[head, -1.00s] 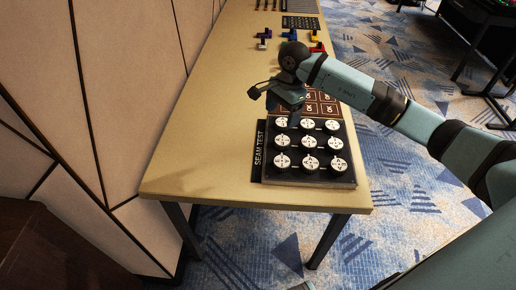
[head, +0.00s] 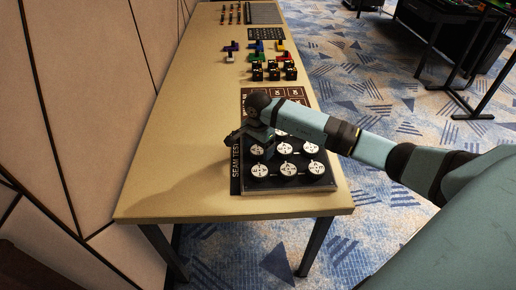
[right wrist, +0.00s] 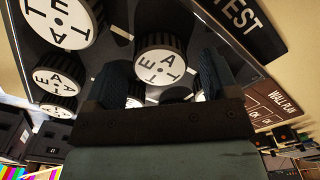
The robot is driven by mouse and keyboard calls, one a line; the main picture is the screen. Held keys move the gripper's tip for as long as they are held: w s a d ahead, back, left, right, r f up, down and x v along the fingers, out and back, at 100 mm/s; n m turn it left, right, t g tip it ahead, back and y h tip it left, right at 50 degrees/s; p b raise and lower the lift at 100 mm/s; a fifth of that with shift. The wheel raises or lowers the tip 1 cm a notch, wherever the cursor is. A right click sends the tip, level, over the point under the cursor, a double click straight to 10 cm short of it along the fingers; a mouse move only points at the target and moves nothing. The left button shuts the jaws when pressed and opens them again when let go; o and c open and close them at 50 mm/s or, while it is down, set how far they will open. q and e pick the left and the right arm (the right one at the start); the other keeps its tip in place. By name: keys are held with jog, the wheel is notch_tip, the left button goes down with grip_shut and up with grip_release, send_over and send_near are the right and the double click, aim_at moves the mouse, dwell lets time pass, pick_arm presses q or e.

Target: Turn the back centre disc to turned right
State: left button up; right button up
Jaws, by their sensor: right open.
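The disc board (head: 290,188) is a black panel with rows of round black knobs with white lettered faces, at the near end of the table. The front and middle rows show; the back row is mostly hidden by my right arm. A back centre disc (head: 281,134) shows only as a sliver beside the arm. My right gripper (head: 256,143) is open over the board's back left part. In the right wrist view, one white-faced disc (right wrist: 160,68) appears between the two open fingers; whether they touch it, and which disc it is, I cannot tell. My left gripper is out of view.
A "SEAM TEST" strip (head: 236,166) lies along the board's left side. A brown panel (head: 290,94) lies behind it, then black cubes (head: 273,72) and coloured blocks (head: 257,47). The tabletop (head: 180,150) left of the board is clear, with a wall beyond.

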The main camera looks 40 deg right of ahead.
jog(key=shift+f, duration=0.35)
jog(key=c, duration=0.9)
jog(key=m, duration=0.4)
jog(key=shift+r+m, duration=0.1)
jog(key=shift+m, duration=0.2)
jog(key=m+p, duration=0.1)
jog(key=m, duration=0.3)
jog(key=shift+m, duration=0.3)
jog(key=m+p, duration=0.1)
jog(key=m, duration=0.4)
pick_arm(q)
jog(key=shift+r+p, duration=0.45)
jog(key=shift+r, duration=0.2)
pick_arm(e)
jog(key=shift+m, duration=1.8)
